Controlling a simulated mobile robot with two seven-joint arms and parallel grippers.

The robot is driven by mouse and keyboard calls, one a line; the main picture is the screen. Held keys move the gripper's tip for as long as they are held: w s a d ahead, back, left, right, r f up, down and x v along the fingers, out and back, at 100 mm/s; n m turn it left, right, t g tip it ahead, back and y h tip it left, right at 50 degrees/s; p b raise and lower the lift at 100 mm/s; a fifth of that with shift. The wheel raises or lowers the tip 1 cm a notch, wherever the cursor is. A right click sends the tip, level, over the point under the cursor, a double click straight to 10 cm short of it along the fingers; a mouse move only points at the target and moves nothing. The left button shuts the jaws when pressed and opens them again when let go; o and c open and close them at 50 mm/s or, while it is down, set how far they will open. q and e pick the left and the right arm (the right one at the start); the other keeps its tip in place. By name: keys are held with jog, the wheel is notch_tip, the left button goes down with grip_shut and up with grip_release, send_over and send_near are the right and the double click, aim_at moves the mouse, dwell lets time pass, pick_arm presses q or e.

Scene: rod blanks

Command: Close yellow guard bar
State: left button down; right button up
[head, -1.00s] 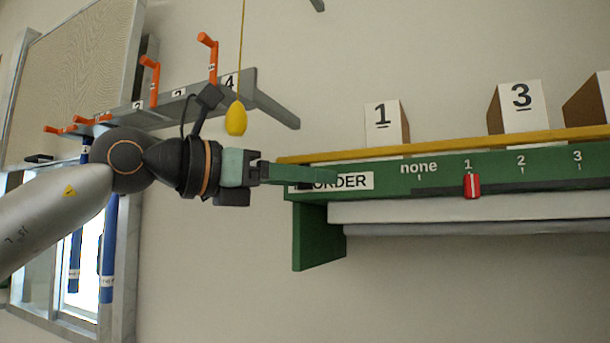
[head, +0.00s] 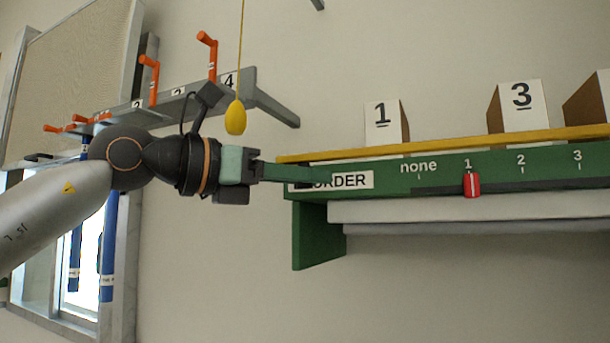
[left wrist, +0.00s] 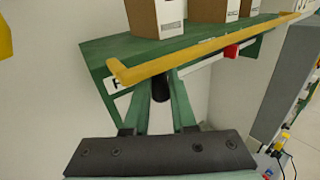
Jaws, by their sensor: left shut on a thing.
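The yellow guard bar (head: 430,145) runs along the front upper edge of a green shelf (head: 390,178) in the head view. It also crosses the left wrist view (left wrist: 205,51), with a short bent end at its left. My left gripper (head: 322,174) is at the left end of the shelf front, just below the bar. In the left wrist view its green fingers (left wrist: 159,88) are close around a dark, rounded handle (left wrist: 160,86) under the bar. I cannot see how the handle joins the bar. My right gripper is not in view.
Boxes marked 1 (head: 381,117) and 3 (head: 523,100) stand behind the bar. A red slider (head: 472,185) sits at 1 on the shelf's scale. A yellow pull (head: 236,118) hangs on a cord above my left wrist. A grey rack with orange hooks (head: 150,80) is behind my arm.

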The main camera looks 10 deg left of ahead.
pick_arm(q)
jog(key=r+n+g+y+p, duration=0.1)
jog(key=p, duration=0.2)
jog(key=r+n+g+y+p, duration=0.1)
jog(key=p, duration=0.3)
jog(key=shift+s+a+r+g, duration=0.1)
jog(key=shift+s+r+g, duration=0.05)
jog(key=shift+s+g, duration=0.2)
jog(key=shift+n+g+y+p, duration=0.3)
jog(key=shift+g+y+p, duration=0.05)
jog(key=shift+y, duration=0.15)
jog(key=shift+r+g, duration=0.2)
jog(key=shift+g, duration=0.2)
jog(key=shift+s+n+y, duration=0.1)
jog(key=shift+n+y, duration=0.2)
jog(key=shift+y, duration=0.1)
jog(key=c, duration=0.7)
grip_release()
jog(key=shift+c, duration=0.2)
jog(key=shift+a, duration=0.1)
jog(key=v, duration=1.2)
jog(key=shift+a+r, duration=0.15)
